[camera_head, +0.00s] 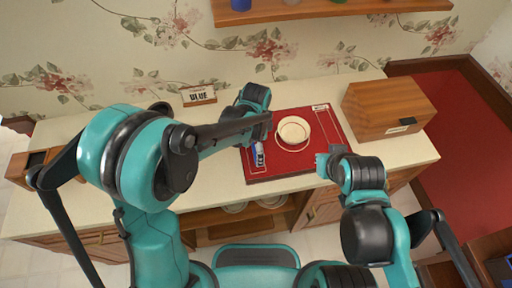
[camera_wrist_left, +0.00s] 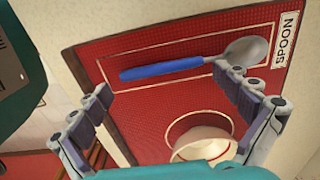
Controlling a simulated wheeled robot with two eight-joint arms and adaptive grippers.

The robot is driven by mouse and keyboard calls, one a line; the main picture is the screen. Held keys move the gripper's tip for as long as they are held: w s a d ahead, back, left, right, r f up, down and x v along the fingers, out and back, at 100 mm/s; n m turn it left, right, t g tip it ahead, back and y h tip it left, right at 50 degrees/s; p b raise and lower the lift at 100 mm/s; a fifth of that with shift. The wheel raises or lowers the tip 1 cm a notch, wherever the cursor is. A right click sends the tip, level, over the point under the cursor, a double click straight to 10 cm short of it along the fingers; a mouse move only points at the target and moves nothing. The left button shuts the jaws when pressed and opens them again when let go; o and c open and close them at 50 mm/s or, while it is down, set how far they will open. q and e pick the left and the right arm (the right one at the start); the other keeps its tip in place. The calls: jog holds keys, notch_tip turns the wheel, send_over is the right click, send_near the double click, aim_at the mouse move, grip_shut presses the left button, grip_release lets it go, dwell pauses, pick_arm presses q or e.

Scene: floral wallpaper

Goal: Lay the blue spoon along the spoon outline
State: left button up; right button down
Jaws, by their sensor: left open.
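The blue spoon (camera_wrist_left: 165,69) lies on the red mat (camera_wrist_left: 150,130), its grey bowl end beside the SPOON label (camera_wrist_left: 286,40) in the left wrist view. The spoon outline (camera_wrist_left: 107,76) is a thin pale frame; the spoon appears to lie lengthwise inside it. My left gripper (camera_wrist_left: 166,82) is open, its fingers spread to either side of the spoon handle, apparently not touching it. In the head view a bit of blue (camera_head: 259,158) shows left of the bowl; my left arm hides the rest there. My right gripper (camera_head: 324,163) is at the mat's front right; its opening is unclear.
A cream bowl (camera_head: 293,131) stands on the mat, close to the left gripper. A wooden box (camera_head: 385,105) stands right of the mat. A small sign (camera_head: 199,96) stands at the back. The counter's front edge lies just before the mat.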

pick_arm(q)
notch_tip(320, 180, up, 12)
jog(key=p, duration=0.3)
jog(key=s+a+r+n+t, duration=0.2)
jog(key=s+a+n+t, duration=0.1)
jog(key=s+a+n, duration=0.3)
jog(key=s+a+r+n+t, duration=0.2)
jog(key=s+a+n+t, duration=0.2)
jog(key=a+n, duration=0.5)
jog(key=s+a, duration=0.1)
jog(key=a, duration=0.1)
jog(key=shift+s+a+r+n, duration=0.35)
jog(key=shift+s+a+n, duration=0.05)
notch_tip(320, 180, down, 5)
jog(key=b, duration=0.5)
